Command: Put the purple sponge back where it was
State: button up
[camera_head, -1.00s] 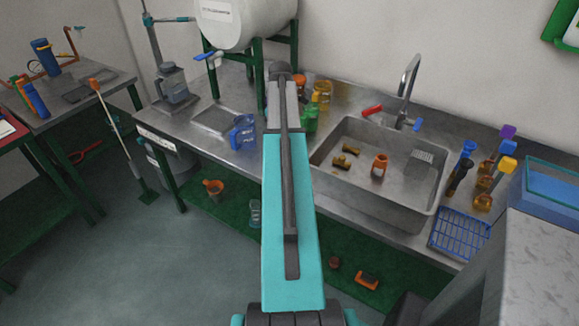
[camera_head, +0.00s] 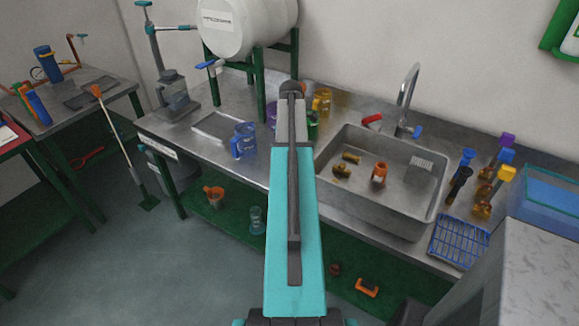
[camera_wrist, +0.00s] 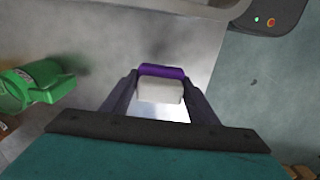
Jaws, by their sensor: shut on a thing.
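The purple sponge (camera_wrist: 161,72) shows in the wrist view as a purple layer on a pale, whitish block. My gripper (camera_wrist: 161,88) is shut on it, with one dark finger on each side. A bright metal surface lies beyond the sponge; I cannot tell how far below it is. In the head view my own arm hides the gripper and sponge. The spot where the sponge was before cannot be told from these frames.
A green jug (camera_wrist: 40,84) stands left of my gripper in the wrist view. The head view shows the sink (camera_head: 397,195) with small items inside, a blue jug (camera_head: 244,141), a blue rack (camera_head: 459,240) and bottles (camera_head: 485,190) to the right. A tank (camera_head: 246,25) stands behind.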

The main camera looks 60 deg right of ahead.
jog(key=shift+f, duration=1.45)
jog(key=shift+f+p, duration=0.1)
jog(key=shift+p, duration=0.25)
jog(key=shift+f+p, duration=0.45)
jog(key=shift+f, duration=1.3)
jog(key=shift+f, duration=0.2)
jog(key=o, duration=1)
jog(key=shift+r, duration=0.25)
jog(key=shift+r+b, duration=1.7)
jog(key=shift+r, duration=4.25)
